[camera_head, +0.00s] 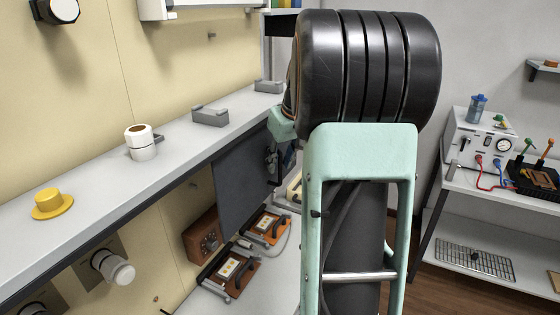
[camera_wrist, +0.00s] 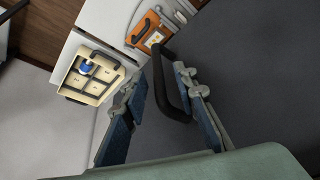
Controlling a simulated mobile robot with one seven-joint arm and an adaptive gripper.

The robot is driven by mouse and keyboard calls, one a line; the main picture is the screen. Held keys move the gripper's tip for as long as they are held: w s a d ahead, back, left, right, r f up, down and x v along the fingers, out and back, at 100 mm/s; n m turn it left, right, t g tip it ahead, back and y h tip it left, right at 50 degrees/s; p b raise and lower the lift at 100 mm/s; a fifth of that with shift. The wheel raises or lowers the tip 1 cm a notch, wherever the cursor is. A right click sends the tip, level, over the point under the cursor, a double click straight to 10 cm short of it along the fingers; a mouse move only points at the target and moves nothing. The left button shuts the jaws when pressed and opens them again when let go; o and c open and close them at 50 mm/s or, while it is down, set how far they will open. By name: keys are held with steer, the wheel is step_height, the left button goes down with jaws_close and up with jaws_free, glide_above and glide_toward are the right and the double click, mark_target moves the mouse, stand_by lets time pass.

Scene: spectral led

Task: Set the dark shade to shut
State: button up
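The dark shade (camera_head: 240,172) is a flat dark grey panel below the front edge of the long grey shelf. It fills the right side of the wrist view (camera_wrist: 265,65). Its black bar handle (camera_wrist: 163,90) curves out from the panel. My gripper (camera_wrist: 160,76) is open, with one finger on each side of the handle. I cannot tell whether either finger touches it. In the head view my gripper (camera_head: 274,158) is at the panel's right end, partly hidden by my arm.
Below the shade are orange-brown units (camera_head: 230,272) with black handles and a brown dial box (camera_head: 203,238). A bench with instruments (camera_head: 485,135) stands at right.

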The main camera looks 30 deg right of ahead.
steer(key=shift+f, duration=0.1)
steer(key=shift+c, duration=0.7)
jaws_close()
steer(key=shift+a, duration=0.1)
